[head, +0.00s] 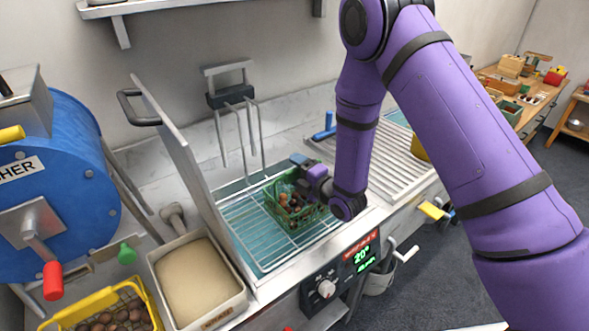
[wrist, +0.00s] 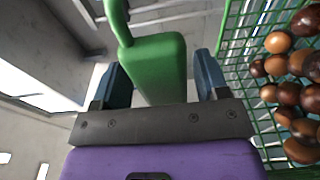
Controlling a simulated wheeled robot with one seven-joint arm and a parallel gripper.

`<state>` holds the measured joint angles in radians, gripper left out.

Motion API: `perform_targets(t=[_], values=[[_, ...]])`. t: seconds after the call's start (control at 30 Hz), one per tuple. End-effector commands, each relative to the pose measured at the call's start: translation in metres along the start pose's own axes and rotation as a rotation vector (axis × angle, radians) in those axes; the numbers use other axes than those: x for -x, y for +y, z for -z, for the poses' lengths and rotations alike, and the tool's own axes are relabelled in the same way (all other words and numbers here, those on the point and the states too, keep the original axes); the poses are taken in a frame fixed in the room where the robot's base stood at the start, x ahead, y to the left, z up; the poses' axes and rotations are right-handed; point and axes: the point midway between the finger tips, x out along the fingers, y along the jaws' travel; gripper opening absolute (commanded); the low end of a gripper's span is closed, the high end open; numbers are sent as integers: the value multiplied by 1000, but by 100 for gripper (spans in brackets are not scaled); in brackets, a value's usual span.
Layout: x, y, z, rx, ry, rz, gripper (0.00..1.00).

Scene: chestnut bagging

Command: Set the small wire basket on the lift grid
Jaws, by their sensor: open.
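The small wire basket (head: 290,208) is green and holds several brown chestnuts. In the head view it appears upright on the lift grid (head: 255,238), a wire rack in the blue-watered basin, toward the grid's right side. In the wrist view the basket (wrist: 237,75) fills the right side, and its green grip block (wrist: 160,68) stands between my jaws. My gripper (head: 303,172) is open, with one blue finger on each side of the block; small gaps show there. My gripper partly hides the basket's upper right side in the head view.
A raised lid (head: 185,170) stands left of the basin, and a lift frame with hooks (head: 235,110) behind it. A tub (head: 198,280) and a yellow basket of chestnuts (head: 95,305) are front left. A ribbed draining surface (head: 385,160) lies to the right.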

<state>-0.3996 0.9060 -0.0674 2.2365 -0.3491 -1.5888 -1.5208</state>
Motion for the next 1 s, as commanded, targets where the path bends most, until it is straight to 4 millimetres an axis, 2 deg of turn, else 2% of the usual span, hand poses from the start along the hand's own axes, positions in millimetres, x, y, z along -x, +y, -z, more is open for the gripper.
perform_targets(t=[0.3,0.5,0.7,1.0], values=[[63,0,-1,-1,-3,3,68],[94,0,0,-1,-2,2,68],[108,0,0,0,-1,0,68],[107,7,-4,-13,-11,13,68]])
